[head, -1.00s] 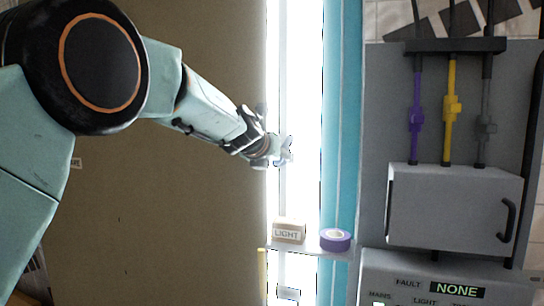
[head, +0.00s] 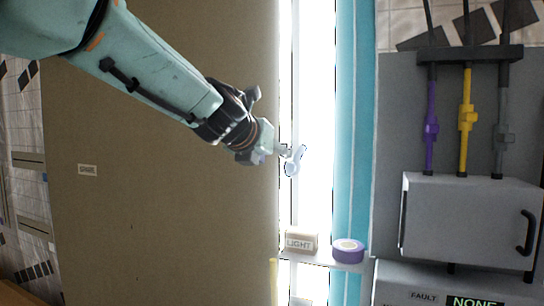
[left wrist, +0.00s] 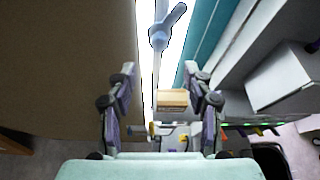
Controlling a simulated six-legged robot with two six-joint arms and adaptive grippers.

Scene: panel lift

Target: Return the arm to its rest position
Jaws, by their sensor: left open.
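My left arm comes in from the upper left of the head view. My right gripper is in neither view.
A tan block marked LIGHT (head: 301,241) and a purple tape roll (head: 348,251) sit on a small shelf (head: 318,258). A large brown panel (head: 150,210) fills the left. A grey box (head: 465,225) with purple, yellow and grey cables stands right.

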